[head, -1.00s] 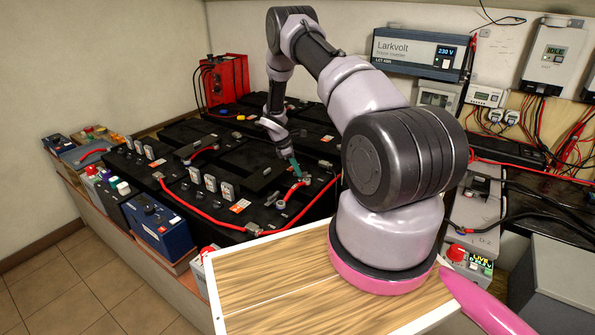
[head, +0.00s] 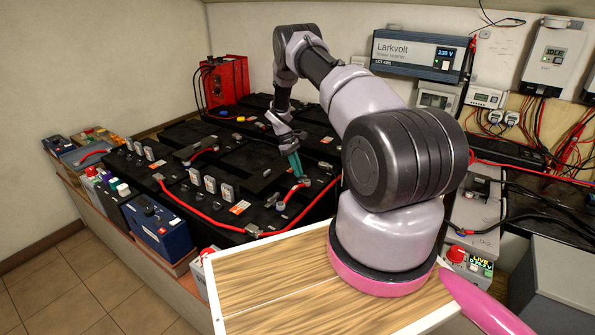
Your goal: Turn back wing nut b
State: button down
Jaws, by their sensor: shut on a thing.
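My gripper (head: 299,176) points down at a battery terminal near the right end of the battery bank. Its teal fingers are shut on a small grey wing nut (head: 304,181), which I take to be wing nut b. The fingers hide most of it, so its turn angle cannot be told. A short red cable (head: 290,192) ends at this terminal. Other grey terminal fittings show nearby, one (head: 280,205) just to the lower left; no letter marks are readable.
Black batteries (head: 235,160) fill the bench, with red cables (head: 200,222) across them. Several upright grey-white pieces (head: 210,183) stand along the front. A red unit (head: 222,82) stands at the back left. A wooden board (head: 265,275) lies in front, below my arm.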

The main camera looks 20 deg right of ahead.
dwell(0.5)
jog(key=c, duration=0.9)
grip_release()
jog(key=shift+r, duration=0.1)
jog(key=v, duration=1)
jog(key=shift+w+a+r, duration=0.1)
jog(key=shift+w+r, duration=0.1)
jog(key=shift+r, duration=0.1)
